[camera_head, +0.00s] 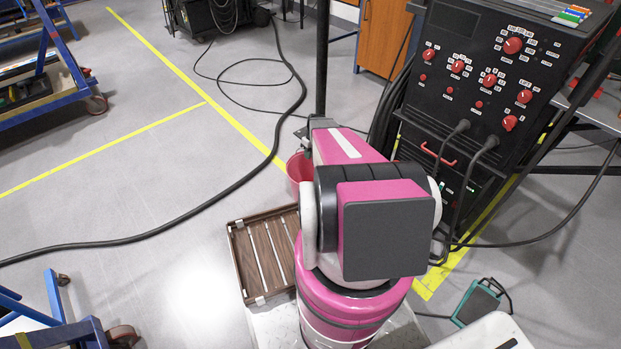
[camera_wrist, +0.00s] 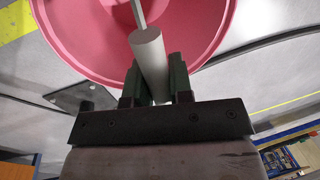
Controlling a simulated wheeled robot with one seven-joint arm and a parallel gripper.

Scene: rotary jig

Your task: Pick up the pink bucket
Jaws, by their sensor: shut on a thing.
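The pink bucket (camera_head: 298,168) shows in the head view just left of my arm, mostly hidden behind it. In the wrist view the pink bucket (camera_wrist: 90,40) fills the top, with its round rim and inside facing the camera. A grey cylindrical grip on its handle (camera_wrist: 150,62) runs down between the jaws. My gripper (camera_wrist: 155,82) is shut on this handle grip, with one dark green finger on each side. In the head view my gripper is hidden behind my arm.
A black control cabinet (camera_head: 470,80) with red knobs stands at right. A thick black cable (camera_head: 180,215) crosses the floor. Blue-framed carts (camera_head: 50,70) stand at left. The floor between is mostly open.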

